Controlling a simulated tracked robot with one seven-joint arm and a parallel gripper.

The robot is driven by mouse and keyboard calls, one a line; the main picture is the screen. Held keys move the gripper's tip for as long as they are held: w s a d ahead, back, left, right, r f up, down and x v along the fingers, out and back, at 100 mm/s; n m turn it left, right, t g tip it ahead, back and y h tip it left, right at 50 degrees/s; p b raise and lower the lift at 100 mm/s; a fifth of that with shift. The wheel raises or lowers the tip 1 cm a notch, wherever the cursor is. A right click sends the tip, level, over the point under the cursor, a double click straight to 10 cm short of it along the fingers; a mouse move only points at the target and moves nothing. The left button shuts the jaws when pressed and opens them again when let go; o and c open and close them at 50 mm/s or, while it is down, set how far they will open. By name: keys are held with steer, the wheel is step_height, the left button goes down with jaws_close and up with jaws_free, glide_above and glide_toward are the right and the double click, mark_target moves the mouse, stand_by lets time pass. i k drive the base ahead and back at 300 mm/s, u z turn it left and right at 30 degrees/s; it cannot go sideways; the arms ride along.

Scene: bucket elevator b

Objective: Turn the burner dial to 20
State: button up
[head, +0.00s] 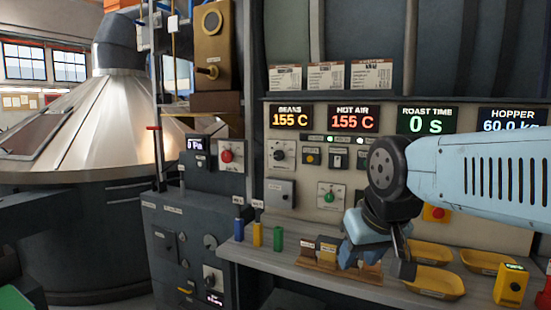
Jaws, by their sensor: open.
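A black dial with a white pointer (281,154) sits on a white plate at the left of the cream control panel. A second dark dial (212,280) sits low on the grey cabinet, above a small lit display. The labels are too small to read, so I cannot tell which is the burner dial, nor its setting. My gripper (376,264) is open, pointing down over the counter's front, right of and apart from both dials. It partly hides the wooden holder behind it.
The counter (262,256) carries blue, yellow and green cylinders (257,236), a wooden holder (318,265), yellow trays (437,281) and a yellow device (510,285). Displays above read beans 155 C, hot air (353,118) 155 C and roast time 0 s. A red button (227,156) is left.

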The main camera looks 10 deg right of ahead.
mark_target(278, 155)
steer(key=z, duration=0.05)
steer(key=i, duration=1)
steer(key=u, duration=0.05)
